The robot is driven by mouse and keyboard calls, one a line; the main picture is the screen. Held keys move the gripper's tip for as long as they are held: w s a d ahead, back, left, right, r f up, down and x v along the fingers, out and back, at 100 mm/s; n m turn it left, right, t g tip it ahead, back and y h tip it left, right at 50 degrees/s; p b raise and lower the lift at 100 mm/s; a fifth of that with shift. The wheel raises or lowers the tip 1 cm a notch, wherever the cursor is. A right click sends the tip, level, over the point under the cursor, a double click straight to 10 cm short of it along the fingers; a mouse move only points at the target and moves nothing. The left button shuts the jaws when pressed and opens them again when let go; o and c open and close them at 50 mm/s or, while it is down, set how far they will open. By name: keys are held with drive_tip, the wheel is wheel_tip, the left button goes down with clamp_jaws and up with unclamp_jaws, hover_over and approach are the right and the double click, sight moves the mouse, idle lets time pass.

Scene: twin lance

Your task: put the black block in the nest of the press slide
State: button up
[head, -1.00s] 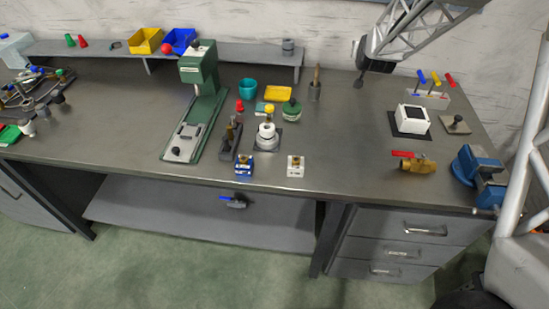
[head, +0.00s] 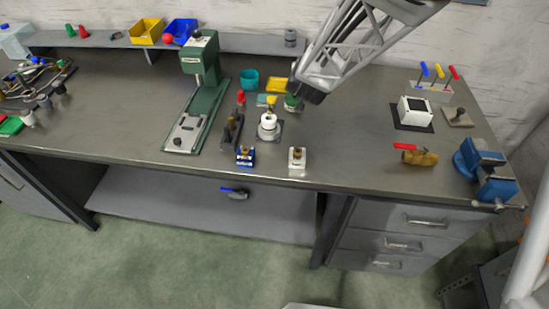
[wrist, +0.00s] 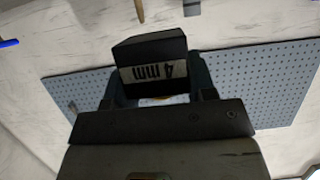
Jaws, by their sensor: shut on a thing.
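A black block (wrist: 150,50) with a light label reading "4 mm" is between the fingers of my gripper (wrist: 156,84) in the wrist view. My gripper is shut on it. In the head view the dark end of my arm (head: 308,92) is above the bench, right of the press; I cannot make out the block there. The green press (head: 204,80) stands on the bench, left of my arm. Its pale slide (head: 185,132) lies at the front of its base, with a dark knob at the near end. The nest is too small to make out.
Between press and arm stand a teal cup (head: 249,79), a dark stand (head: 231,132), a white round piece on a grey base (head: 269,125), and blue (head: 245,156) and white (head: 297,158) blocks at the front. A white box (head: 415,111) and blue vise (head: 487,172) are right.

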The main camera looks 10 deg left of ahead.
drive_tip(key=s+a+f, duration=0.2)
drive_tip(key=s+a, duration=0.1)
drive_tip(key=s, duration=0.7)
drive_tip(key=s+a+f, duration=0.3)
drive_tip(key=s+a, duration=0.1)
drive_tip(key=s, duration=0.5)
drive_tip(key=shift+s+a+f+m+h, duration=0.2)
drive_tip(key=shift+s+m+h, duration=0.2)
hover_over(275, 158)
drive_tip(key=shift+s+f, duration=0.1)
drive_tip(key=shift+f, duration=2.4)
drive_tip(key=shift+f, duration=2.3)
drive_tip(key=shift+f, duration=0.2)
